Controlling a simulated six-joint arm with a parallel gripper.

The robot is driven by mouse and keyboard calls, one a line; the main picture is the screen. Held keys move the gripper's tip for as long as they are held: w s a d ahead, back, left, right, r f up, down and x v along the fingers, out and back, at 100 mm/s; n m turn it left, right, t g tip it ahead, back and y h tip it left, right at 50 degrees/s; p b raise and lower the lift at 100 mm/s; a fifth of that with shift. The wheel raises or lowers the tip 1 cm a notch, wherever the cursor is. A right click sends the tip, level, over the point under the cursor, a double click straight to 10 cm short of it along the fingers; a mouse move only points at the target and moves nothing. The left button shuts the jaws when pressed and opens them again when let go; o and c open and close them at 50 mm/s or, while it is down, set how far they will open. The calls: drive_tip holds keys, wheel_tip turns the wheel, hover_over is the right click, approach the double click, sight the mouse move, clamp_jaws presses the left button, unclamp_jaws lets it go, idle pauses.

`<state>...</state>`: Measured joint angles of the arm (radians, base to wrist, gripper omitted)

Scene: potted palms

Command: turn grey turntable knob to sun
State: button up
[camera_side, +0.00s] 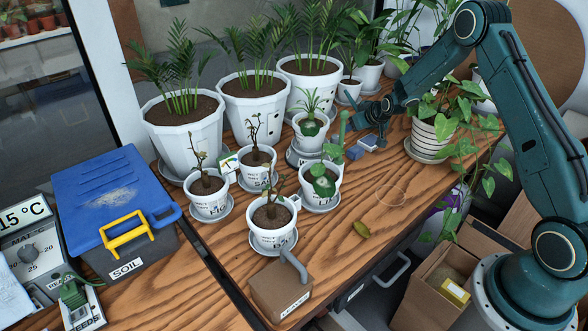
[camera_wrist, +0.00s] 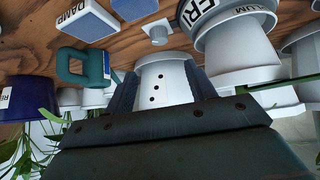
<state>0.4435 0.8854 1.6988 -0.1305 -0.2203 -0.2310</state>
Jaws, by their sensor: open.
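A small grey knob (camera_wrist: 157,32) shows in the wrist view on the wooden table, beside a round grey base with dark lettering (camera_wrist: 205,38). I take that base to be the turntable. In the side view a grey round base (camera_side: 293,157) under a white pot at the middle of the table looks like the same turntable; I cannot make out the knob there. No sun mark is legible. My gripper (camera_side: 381,132) is open at the right of the pots. Its fingers (camera_wrist: 160,92) frame a white pot with black dots (camera_wrist: 155,72), apparently beyond them; the knob lies past the fingertips.
Blue-topped blocks (camera_side: 367,143), one labelled DAMP (camera_wrist: 88,20), sit close to the gripper. Potted plants crowd the table, with large palms (camera_side: 254,110) behind. A green handled object (camera_wrist: 85,67) is near the left finger in the wrist view. The front right table is mostly clear.

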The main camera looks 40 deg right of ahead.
sight(337, 137)
drive_tip(key=shift+d+f+n+y, duration=0.25)
drive_tip(key=shift+d+n+y, duration=0.25)
drive_tip(key=shift+d, duration=0.2)
drive_tip(key=shift+d+n+y, duration=0.5)
drive_tip(key=shift+d+n, duration=0.2)
drive_tip(key=shift+d, duration=0.05)
drive_tip(key=shift+s+d+r+n+y, duration=0.1)
drive_tip(key=shift+s+d+n+y, duration=0.15)
drive_tip(key=shift+d+n+y, duration=0.65)
drive_tip(key=shift+w+a, duration=0.15)
drive_tip(key=shift+a, duration=0.1)
drive_tip(key=shift+x, duration=6.8)
drive_tip(key=shift+d+r, duration=0.1)
drive_tip(key=shift+d, duration=0.05)
drive_tip(key=shift+c, duration=0.4)
